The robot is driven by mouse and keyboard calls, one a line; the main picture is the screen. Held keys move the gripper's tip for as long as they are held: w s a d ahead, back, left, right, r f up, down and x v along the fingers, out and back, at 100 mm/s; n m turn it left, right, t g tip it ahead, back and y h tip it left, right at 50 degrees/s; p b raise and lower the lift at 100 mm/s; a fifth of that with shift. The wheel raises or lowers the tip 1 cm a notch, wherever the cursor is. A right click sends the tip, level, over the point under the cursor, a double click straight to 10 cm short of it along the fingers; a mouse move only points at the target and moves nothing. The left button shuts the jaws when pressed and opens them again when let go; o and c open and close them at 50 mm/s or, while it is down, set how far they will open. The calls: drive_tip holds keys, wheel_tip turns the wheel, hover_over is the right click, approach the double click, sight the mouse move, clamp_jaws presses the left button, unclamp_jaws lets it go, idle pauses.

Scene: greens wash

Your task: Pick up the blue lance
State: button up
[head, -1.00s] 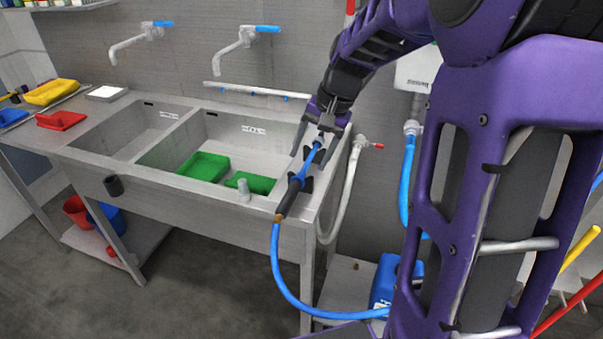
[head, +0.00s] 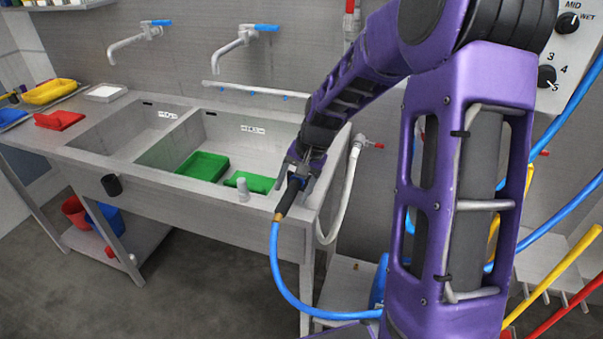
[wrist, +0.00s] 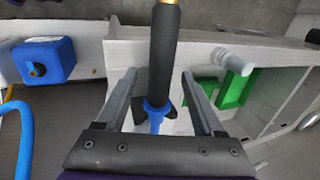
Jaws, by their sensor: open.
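The blue lance has a black grip (head: 288,197) and a blue collar, with a blue hose running from its brass end. It lies at the right front corner of the sink unit. In the wrist view its black grip (wrist: 163,60) points up the picture, and its blue part (wrist: 156,115) lies between my fingers. My gripper (head: 298,180) is over the lance in the head view, hiding its front part. In the wrist view my gripper (wrist: 158,85) is open, with one finger on each side of the lance and a gap to both.
The steel sink (head: 130,172) holds green trays (head: 203,166). A white hose (head: 346,195) hangs at the right end. A blue canister (wrist: 45,60) shows in the wrist view.

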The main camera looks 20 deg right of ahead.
drive_tip(key=c, duration=0.9)
wheel_tip(320, 180, up, 15)
drive_tip(key=p, duration=0.1)
idle(0.4)
drive_tip(key=shift+o, duration=1.3)
clamp_jaws()
